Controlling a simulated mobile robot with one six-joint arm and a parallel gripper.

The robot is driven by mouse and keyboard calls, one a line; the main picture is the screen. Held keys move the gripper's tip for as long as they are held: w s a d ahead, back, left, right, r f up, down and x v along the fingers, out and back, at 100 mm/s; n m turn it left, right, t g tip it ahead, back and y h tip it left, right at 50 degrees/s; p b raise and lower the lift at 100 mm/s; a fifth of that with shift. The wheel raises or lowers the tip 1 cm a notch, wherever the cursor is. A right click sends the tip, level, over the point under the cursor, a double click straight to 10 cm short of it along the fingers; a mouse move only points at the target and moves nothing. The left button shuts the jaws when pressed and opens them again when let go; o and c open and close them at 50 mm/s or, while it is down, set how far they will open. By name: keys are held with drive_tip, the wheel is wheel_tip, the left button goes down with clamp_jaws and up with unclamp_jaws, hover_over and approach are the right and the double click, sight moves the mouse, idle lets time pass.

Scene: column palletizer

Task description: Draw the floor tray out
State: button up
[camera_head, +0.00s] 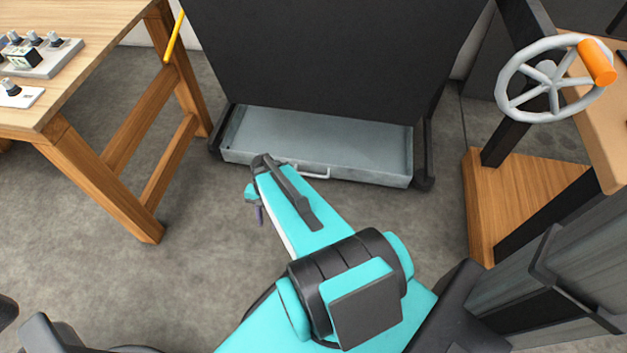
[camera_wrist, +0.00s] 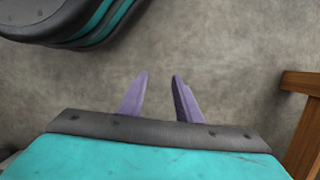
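The floor tray (camera_head: 400,180) is a shallow grey metal drawer low under a large black cabinet. Its front edge shows a light bar handle (camera_head: 312,174), and part of its inside is visible. My teal arm reaches toward the tray and overlaps its front in the head view. My gripper (camera_head: 260,214) hangs just in front and left of the handle, mostly hidden by the arm. In the wrist view my gripper (camera_wrist: 159,88) shows two purple fingers apart, with bare floor between them. The tray does not show in the wrist view.
A wooden workbench (camera_head: 110,60) with knobs on it stands at the left. A handwheel (camera_head: 550,80) with an orange knob stands at the right by a wooden stand (camera_head: 490,190). The black cabinet (camera_head: 330,50) rises over the tray. The floor (camera_head: 190,250) before the tray is clear.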

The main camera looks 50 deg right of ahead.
sight(312, 175)
drive_tip(key=w+d+f+m+t+b, duration=0.25)
drive_tip(key=d+m+b, duration=0.25)
drive_tip(key=d, duration=0.4)
drive_tip(key=w+d+f+m+t+b, duration=0.1)
drive_tip(key=w+d+f+m+b, duration=0.2)
drive_tip(key=d+b, duration=0.45)
drive_tip(key=s+d+r+m+t+h+b, duration=0.1)
drive_tip(key=d+m+b, duration=0.6)
drive_tip(key=d, duration=1.2)
drive_tip(key=shift+s+m+t+h, duration=0.5)
drive_tip(key=shift+m+t, duration=0.55)
drive_tip(key=shift+m, duration=0.15)
drive_tip(key=shift+w+f, duration=0.1)
drive_tip(key=b+x, duration=0.6)
drive_tip(key=x, duration=0.7)
drive_tip(key=shift+w+a+f+b, duration=0.1)
drive_tip(key=shift+f+b, duration=0.15)
drive_tip(key=shift+b, duration=0.05)
drive_tip(key=shift+c, duration=0.3)
